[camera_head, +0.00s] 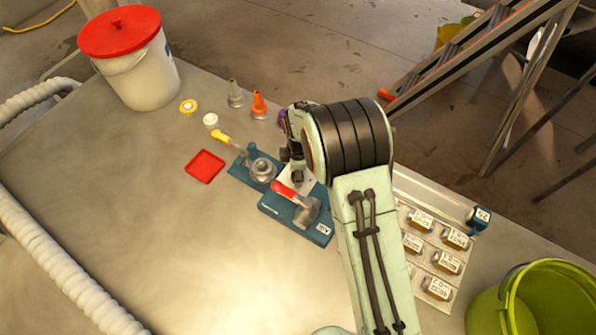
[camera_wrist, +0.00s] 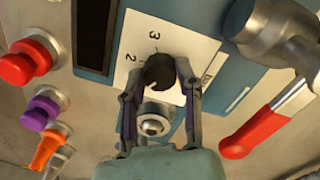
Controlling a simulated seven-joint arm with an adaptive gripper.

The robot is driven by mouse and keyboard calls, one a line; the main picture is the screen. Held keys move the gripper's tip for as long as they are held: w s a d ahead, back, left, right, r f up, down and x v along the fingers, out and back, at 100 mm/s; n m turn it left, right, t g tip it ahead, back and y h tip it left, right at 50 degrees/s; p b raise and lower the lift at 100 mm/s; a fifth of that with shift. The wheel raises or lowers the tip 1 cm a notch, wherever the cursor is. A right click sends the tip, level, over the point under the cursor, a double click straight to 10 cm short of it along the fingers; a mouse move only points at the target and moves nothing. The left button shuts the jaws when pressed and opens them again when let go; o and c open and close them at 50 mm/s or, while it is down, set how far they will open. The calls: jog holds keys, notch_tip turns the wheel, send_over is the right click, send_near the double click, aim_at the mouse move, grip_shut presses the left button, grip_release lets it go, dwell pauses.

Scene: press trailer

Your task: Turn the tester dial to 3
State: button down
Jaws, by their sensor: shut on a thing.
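The tester dial (camera_wrist: 159,69) is a dark round knob on a white plate (camera_wrist: 176,32) in the wrist view. The printed numbers 3 and 2 show on the plate beside the dial, with 3 nearer the top of the picture. My gripper (camera_wrist: 160,82) has one finger on each side of the dial and is shut on it. I cannot tell which number the dial points at. The plate sits on the blue tester (camera_wrist: 135,10). In the head view the white plate (camera_head: 300,178) shows partly beside my wrist, and my arm hides the dial.
A red-handled clamp (camera_wrist: 262,125) is close at the right in the wrist view; its blue base (camera_head: 318,233) shows in the head view. A yellow-handled tool (camera_head: 257,166) stands left of it. A red tray (camera_head: 205,165) lies farther left.

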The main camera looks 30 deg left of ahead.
jog(key=m, duration=0.5)
jog(key=shift+f+m, duration=0.1)
jog(key=shift+m, duration=0.3)
jog(key=m, duration=0.5)
jog(key=shift+s+h, duration=0.1)
jog(key=shift+h, duration=0.2)
jog(key=m, duration=0.6)
jog(key=shift+m, duration=0.3)
jog(key=m, duration=0.5)
jog(key=shift+a, duration=0.1)
jog(key=shift+m, duration=0.4)
jog(key=shift+s, duration=0.1)
